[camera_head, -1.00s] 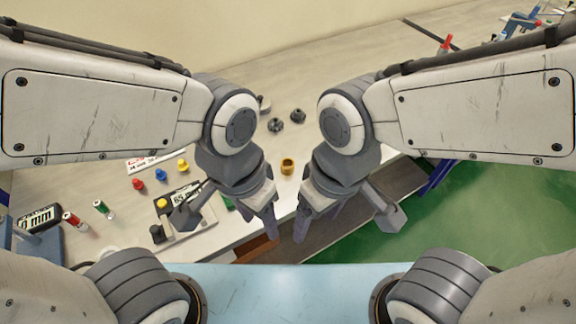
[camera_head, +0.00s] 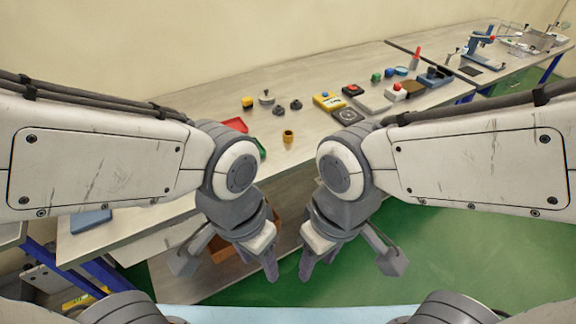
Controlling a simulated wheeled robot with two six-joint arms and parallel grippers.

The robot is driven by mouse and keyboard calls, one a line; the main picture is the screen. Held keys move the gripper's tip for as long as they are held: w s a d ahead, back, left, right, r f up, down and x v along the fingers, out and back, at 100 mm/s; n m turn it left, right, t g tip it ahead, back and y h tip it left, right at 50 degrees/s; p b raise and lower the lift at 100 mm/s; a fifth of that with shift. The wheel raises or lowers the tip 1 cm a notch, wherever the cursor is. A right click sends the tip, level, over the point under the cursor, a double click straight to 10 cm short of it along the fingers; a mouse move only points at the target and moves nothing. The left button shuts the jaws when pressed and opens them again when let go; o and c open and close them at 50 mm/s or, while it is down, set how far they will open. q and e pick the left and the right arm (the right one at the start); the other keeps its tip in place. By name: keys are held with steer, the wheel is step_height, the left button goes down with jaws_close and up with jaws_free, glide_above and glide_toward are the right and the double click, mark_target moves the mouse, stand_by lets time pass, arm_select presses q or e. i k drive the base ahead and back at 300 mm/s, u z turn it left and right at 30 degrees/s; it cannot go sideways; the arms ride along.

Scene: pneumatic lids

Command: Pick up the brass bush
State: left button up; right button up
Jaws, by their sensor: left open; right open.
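The brass bush (camera_head: 288,136) is a small gold-coloured cylinder standing upright on the grey workbench, beyond and between my two arms. Nothing touches it. My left gripper (camera_head: 258,265) points down in front of the bench's near edge, nearer to me than the bush. It is open and empty. My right gripper (camera_head: 318,262) hangs beside it to the right, also pointing down, open and empty. Both are well apart from the bush.
Two dark knobs (camera_head: 296,105) and a grey part (camera_head: 266,97) stand behind the bush. A red tray (camera_head: 236,125) lies to its left, partly hidden by my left arm. Green floor (camera_head: 440,250) is clear.

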mark_target(288, 134)
steer(key=z, duration=0.9)
steer(key=i, duration=0.75)
steer(key=u, duration=0.7)
steer(key=i, duration=0.75)
steer(key=u, duration=0.6)
